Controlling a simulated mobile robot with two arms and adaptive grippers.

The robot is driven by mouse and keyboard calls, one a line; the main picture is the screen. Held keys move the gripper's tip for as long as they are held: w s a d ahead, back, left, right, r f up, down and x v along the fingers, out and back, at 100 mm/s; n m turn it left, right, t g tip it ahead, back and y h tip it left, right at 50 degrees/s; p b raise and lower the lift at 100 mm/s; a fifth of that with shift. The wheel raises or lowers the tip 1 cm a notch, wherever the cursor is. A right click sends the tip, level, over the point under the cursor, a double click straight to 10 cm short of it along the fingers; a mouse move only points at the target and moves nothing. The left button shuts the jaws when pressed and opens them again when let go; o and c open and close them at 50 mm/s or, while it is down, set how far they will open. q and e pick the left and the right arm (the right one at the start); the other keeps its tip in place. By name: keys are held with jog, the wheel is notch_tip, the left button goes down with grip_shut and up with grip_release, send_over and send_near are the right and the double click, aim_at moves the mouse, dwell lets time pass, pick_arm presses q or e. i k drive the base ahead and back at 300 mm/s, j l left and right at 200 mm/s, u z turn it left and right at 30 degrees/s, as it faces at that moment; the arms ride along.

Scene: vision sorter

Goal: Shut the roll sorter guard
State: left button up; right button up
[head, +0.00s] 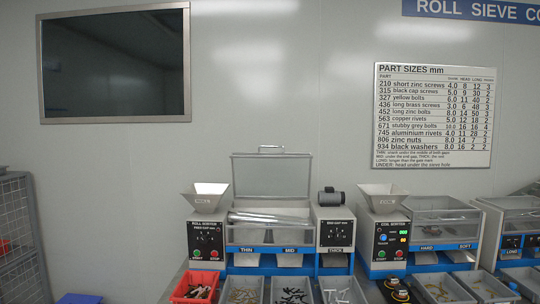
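The roll sorter (205,243) stands on the bench in the lower middle, with a hopper, a control box and metal rolls (270,217). Its guard (270,176) is a clear panel in a grey frame. The guard stands raised, upright behind the rolls, and a handle (271,148) sits on its top edge. The rolls are uncovered. Neither of my grippers is in view.
Bins of parts, including a red bin (195,288), line the bench front. The coil sorter (388,240) stands to the right, with another machine (512,230) beyond. A wire cage (14,235) is at the far left.

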aim_at(309, 155)
jog(key=i+j+z, duration=0.1)
jog(key=i, duration=0.35)
jog(key=i+j+z, duration=0.1)
jog(key=i, duration=0.3)
